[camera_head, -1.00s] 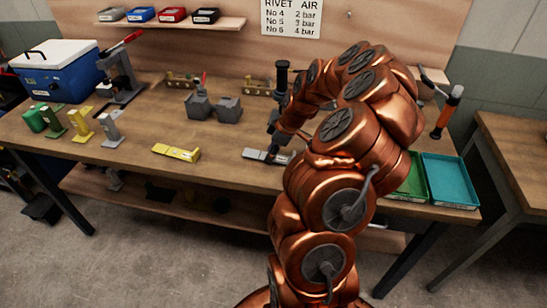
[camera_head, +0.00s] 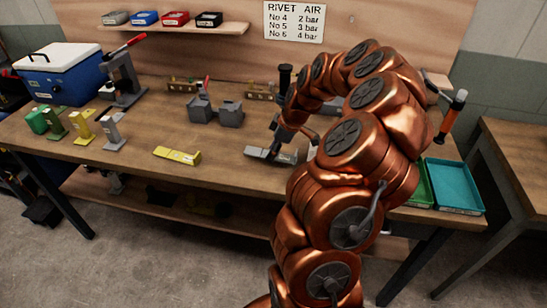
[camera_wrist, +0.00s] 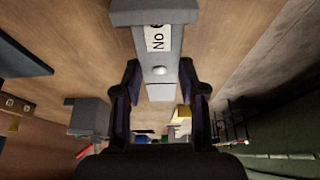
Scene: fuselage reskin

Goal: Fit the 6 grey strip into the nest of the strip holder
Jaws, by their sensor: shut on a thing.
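The grey strip marked No 6 (camera_wrist: 164,55) lies lengthwise between the fingers of my gripper (camera_wrist: 160,82) in the wrist view. It has a wide block end, a white label and a small round knob. My gripper is shut on it, with one dark finger on each side. In the head view the grey strip (camera_head: 257,153) is low at the front middle of the bench, below my gripper (camera_head: 275,147); I cannot tell whether it touches the top. My arm hides what lies right of it. I cannot tell which fixture is the strip holder.
A yellow piece (camera_head: 177,155) lies left of my gripper. Green, yellow and grey upright pieces (camera_head: 113,133), a lever press (camera_head: 122,80) and a blue box (camera_head: 62,75) are at left. A teal tray (camera_head: 455,187) is at right.

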